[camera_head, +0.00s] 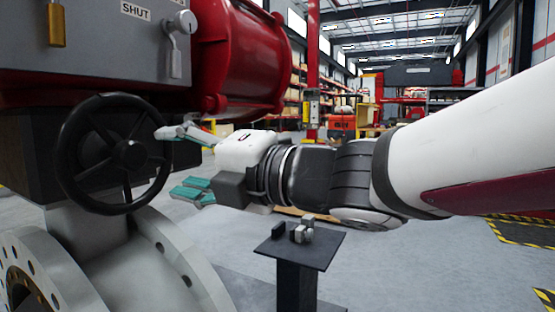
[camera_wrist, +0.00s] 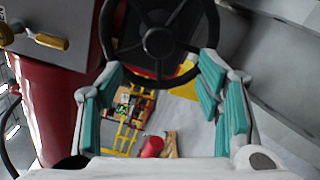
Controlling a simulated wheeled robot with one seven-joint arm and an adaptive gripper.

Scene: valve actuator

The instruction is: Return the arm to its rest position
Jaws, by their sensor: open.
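My gripper (camera_head: 172,162) is open, with its teal-padded fingers spread apart and nothing between them. In the head view it points left toward the black handwheel (camera_head: 128,154), with its fingertips close to the wheel's right rim. I cannot tell from this view whether they touch. In the wrist view my gripper (camera_wrist: 165,95) shows both fingers wide apart, and the handwheel (camera_wrist: 158,40) lies ahead of them at the top. My arm (camera_head: 470,140) stretches in from the right side of the head view, roughly level.
A red actuator cylinder (camera_head: 240,55) and a grey box with a SHUT label and lever (camera_head: 175,45) stand above the handwheel. A grey flanged pipe (camera_head: 160,265) lies below it. A small dark pedestal table (camera_head: 300,248) with small parts stands below my arm. Open floor lies at right.

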